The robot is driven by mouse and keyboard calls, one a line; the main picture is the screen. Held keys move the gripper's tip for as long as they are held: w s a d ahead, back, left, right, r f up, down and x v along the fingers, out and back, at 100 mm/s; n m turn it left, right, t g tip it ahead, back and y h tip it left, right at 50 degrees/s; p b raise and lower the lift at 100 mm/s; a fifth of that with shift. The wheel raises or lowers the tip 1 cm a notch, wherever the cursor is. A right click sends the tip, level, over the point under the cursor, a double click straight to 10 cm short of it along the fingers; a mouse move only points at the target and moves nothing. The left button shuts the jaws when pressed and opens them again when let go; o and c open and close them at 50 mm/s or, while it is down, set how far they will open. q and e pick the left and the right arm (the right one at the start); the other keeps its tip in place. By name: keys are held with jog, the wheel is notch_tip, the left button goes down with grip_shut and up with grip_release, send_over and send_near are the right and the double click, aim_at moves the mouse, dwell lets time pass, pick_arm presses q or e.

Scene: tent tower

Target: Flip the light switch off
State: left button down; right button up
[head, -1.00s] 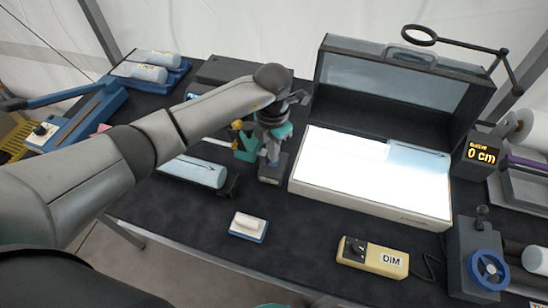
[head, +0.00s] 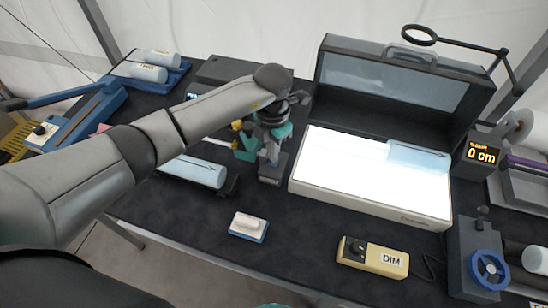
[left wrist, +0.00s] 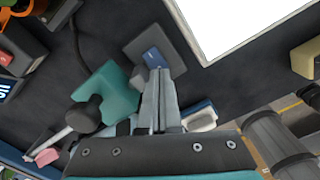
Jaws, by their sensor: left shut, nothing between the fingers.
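The light box (head: 340,186) stands open on the dark table, and its white panel glows brightly. A small grey switch box (head: 270,178) sits against its left side; it also shows in the left wrist view (left wrist: 135,45) with a blue label on it. My left gripper (head: 272,158) points down over this box. In the left wrist view its shut, empty fingers (left wrist: 158,75) reach the box's near part and partly cover it. I cannot tell whether the fingertips touch the switch, and its lever position is hidden. My right gripper does not show.
A yellow box (head: 372,257) marked DIM with a black knob lies in front of the light box. A white block on a blue base (head: 248,227) lies left of it. A teal object (left wrist: 108,90) is close beside my left fingers.

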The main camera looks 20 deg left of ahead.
pick_arm(q)
jog(key=shift+f+b, duration=0.85)
jog(key=shift+f, duration=0.2)
jog(key=shift+r, duration=0.15)
dwell(0.3)
notch_tip(320, 180, up, 7)
jog(key=p, duration=0.5)
jog(key=shift+p, duration=0.35)
dwell(0.3)
